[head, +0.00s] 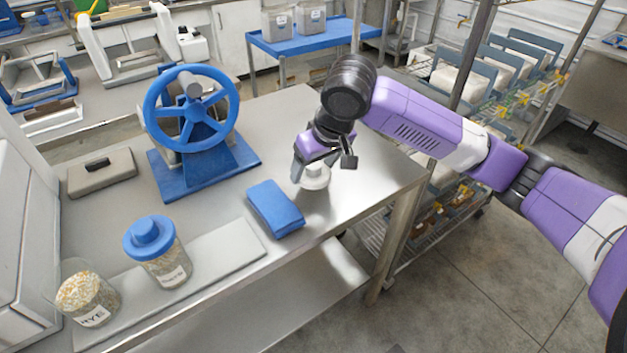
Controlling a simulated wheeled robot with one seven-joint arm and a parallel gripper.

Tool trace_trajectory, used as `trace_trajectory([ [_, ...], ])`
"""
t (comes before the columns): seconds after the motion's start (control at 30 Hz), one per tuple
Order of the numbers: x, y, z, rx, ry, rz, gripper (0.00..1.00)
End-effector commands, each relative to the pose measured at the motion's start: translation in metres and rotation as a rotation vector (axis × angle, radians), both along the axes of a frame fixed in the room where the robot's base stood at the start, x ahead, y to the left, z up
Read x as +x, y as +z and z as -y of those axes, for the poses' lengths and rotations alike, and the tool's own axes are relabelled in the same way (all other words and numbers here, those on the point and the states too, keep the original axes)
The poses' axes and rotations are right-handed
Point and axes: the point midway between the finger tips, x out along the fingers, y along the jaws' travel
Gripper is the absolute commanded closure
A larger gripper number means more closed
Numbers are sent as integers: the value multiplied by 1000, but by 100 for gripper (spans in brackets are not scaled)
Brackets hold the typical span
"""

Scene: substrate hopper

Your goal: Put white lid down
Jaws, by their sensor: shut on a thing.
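The white lid (316,182) is a small round disc with a raised knob, near the right end of the steel table (232,215). My gripper (312,168) comes down on it from above and is shut on its knob. The lid is at or just above the table surface; I cannot tell whether it touches. The far finger and part of the knob are hidden by the gripper.
A folded blue cloth (275,208) lies just left of the lid. A blue handwheel device (192,115) stands behind. A blue-lidded jar (160,255) and an open grain jar (88,295) stand on a pale board (215,258). The table's right edge is close.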

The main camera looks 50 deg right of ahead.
Motion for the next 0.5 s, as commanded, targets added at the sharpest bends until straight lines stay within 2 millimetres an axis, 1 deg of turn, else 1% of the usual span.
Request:
trace_trajectory([
  [0.17, 0, -10, 0, -1, -1, 0, 65],
  [0.4, 0, -40, 0, -1, -1, 0, 65],
  [0.5, 0, -42, 0, -1, 0, 1, 65],
])
